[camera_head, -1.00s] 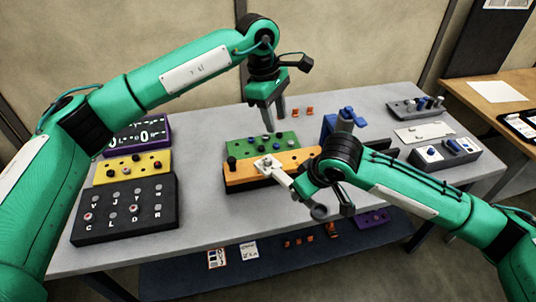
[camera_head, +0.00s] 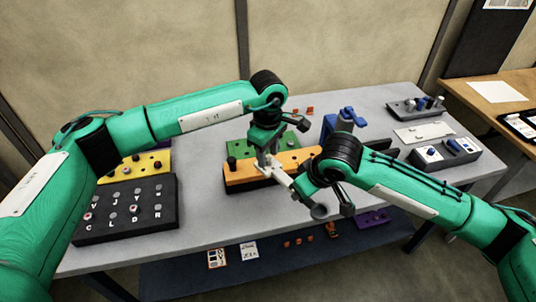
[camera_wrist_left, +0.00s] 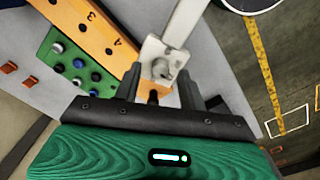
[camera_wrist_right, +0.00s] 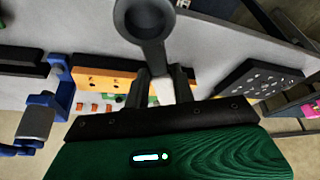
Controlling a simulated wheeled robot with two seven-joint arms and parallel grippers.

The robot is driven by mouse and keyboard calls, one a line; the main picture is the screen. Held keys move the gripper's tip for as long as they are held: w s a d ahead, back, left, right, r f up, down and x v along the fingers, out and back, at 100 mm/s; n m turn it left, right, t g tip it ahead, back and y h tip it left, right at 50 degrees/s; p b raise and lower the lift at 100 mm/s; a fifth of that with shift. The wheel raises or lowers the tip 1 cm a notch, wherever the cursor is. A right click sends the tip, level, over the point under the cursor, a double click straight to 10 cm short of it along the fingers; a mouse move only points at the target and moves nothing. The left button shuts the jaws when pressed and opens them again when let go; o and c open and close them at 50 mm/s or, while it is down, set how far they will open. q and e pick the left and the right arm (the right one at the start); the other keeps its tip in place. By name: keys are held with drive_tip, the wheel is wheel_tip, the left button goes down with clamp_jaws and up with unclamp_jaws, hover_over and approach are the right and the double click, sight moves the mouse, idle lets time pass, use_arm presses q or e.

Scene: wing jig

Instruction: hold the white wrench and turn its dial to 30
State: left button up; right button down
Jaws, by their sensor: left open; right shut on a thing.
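My left gripper (camera_head: 265,160) is open over the wrench's head. In the left wrist view, the white head with a small grey round dial (camera_wrist_left: 161,68) lies between or just beyond the open fingertips (camera_wrist_left: 160,82). I cannot read the dial's setting.
A green board (camera_wrist_left: 75,65) with knobs lies behind the orange block. A dark lettered box (camera_head: 125,208) and a yellow box (camera_head: 150,160) stand left. A blue clamp-like fixture (camera_head: 343,120) stands right of the block. The table's front strip is clear.

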use_arm(q)
drive_tip(key=shift+f, duration=0.45)
drive_tip(key=shift+c, duration=0.2)
clamp_jaws()
drive_tip(key=shift+n, duration=0.3)
drive_tip(key=n, duration=1.1)
idle(0.5)
